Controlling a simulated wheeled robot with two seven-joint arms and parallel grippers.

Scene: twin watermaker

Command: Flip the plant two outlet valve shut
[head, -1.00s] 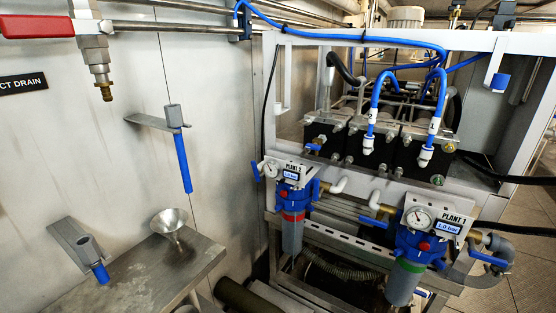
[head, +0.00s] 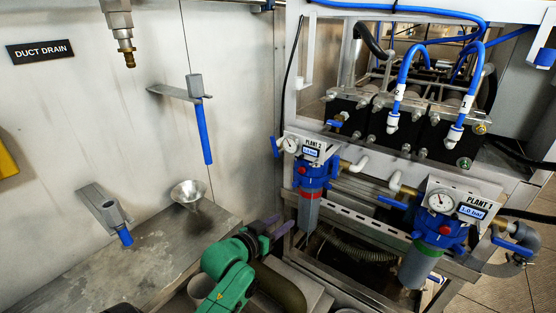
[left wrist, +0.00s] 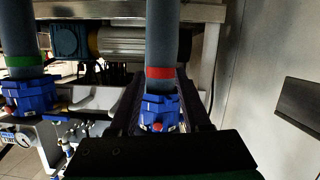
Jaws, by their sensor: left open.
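The plant two unit (head: 310,175) has a blue head, a red band, a grey bowl below, a round gauge (head: 291,145) and a "PLANT 2" plate. A blue lever handle (head: 275,147) stands at its left side; another blue lever (head: 335,124) is behind it. I cannot tell from the labels which is the outlet valve. My left gripper (head: 282,226) is open and empty, below and left of the unit. In the left wrist view, the gripper's dark fingers (left wrist: 160,80) frame the red-banded unit (left wrist: 160,108) upside down, apparently at a distance. My right gripper is not in view.
The plant one unit (head: 430,225) with a green band stands to the right, with blue levers (head: 515,247) beside it. A steel bench (head: 165,245) with a funnel (head: 188,192) is at left. Blue hoses (head: 405,75) and the frame's bars surround the units.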

